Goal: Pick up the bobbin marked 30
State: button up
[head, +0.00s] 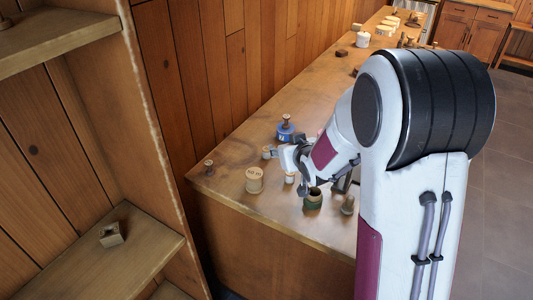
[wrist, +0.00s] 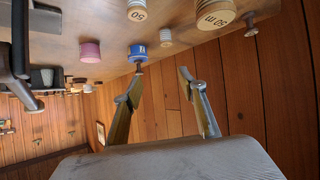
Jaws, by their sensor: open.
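My gripper (head: 288,164) is over the near end of the wooden bench, open, with nothing between its fingers; both fingers (wrist: 160,78) show apart in the wrist view. I cannot clearly read 30 on any bobbin. A cream bobbin (wrist: 137,12) at the top of the wrist view bears a mark that could be 30 or 50. A larger cream bobbin (head: 254,180) is marked 50 m; it also shows at the wrist view's top right (wrist: 213,14). Small cream bobbins stand beside my gripper (head: 267,152) and below it (head: 289,178).
A pink spool (wrist: 90,52) shows in the wrist view. A small brown peg (head: 209,168) is near the bench's left corner. A plank wall runs behind.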

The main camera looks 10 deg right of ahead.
jog(key=t+y, duration=0.2)
send_near(268, 150)
jog(key=shift+x, duration=0.8)
jog(key=shift+w+d+r, duration=0.1)
jog(key=shift+x, duration=1.2)
jog(key=shift+w, duration=0.1)
jog(key=shift+a+x, duration=0.2)
jog(key=shift+x, duration=2.35)
jog(key=c, duration=0.9)
